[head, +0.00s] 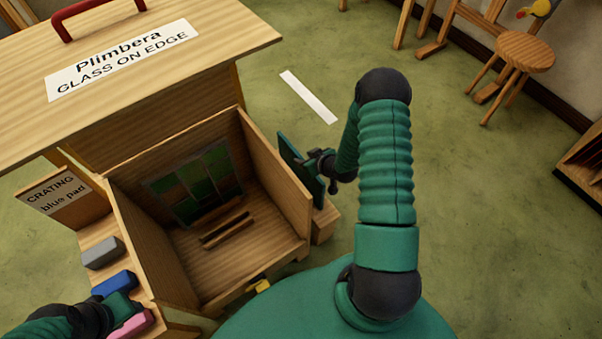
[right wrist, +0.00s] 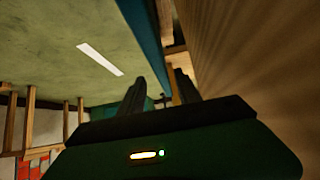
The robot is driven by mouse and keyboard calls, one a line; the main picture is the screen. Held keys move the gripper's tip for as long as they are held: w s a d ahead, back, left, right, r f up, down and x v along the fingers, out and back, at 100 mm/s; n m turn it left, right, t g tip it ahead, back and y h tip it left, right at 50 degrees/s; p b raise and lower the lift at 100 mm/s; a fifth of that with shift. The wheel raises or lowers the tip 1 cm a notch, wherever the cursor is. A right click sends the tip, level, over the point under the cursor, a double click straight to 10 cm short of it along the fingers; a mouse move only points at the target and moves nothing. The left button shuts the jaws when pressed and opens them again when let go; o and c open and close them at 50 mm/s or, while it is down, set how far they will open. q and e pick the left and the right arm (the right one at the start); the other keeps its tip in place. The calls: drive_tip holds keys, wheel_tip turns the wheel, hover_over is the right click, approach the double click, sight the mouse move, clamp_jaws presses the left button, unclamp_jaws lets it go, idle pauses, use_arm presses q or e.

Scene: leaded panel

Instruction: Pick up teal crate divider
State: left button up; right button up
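The teal crate divider (head: 299,168) is a thin upright panel at the outer right side of the open wooden crate (head: 285,190). My right gripper (head: 322,165) is at the divider's right side in the head view. In the right wrist view, the divider (right wrist: 147,38) runs edge-on down between the two fingers (right wrist: 160,88). Gaps seem to show beside it, so the fingers look open around it. My left gripper (head: 120,305) is at the lower left, between a blue block and a pink block. Its fingers are not clear.
The blue block (head: 113,284), grey block (head: 103,252) and pink block (head: 133,324) sit on a ledge left of the crate. A coloured glass panel (head: 195,185) stands inside the crate. A labelled board (head: 210,50) overhangs behind. The floor right of the crate is clear around a white strip (head: 308,97).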

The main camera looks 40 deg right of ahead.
sight(302, 158)
drive_tip(key=x, duration=0.1)
drive_tip(key=b+x, duration=0.1)
drive_tip(key=x, duration=0.1)
drive_tip(key=shift+w+a+f, duration=0.2)
drive_tip(key=shift+w+a, duration=0.1)
drive_tip(key=shift+a, duration=0.05)
drive_tip(key=shift+d, duration=0.25)
drive_tip(key=c, duration=0.4)
clamp_jaws()
use_arm(q)
drive_tip(key=shift+a+f, duration=0.25)
drive_tip(key=shift+f, duration=0.3)
drive_tip(key=shift+a+f, duration=0.2)
drive_tip(key=shift+f, duration=0.35)
drive_tip(key=shift+d, duration=0.1)
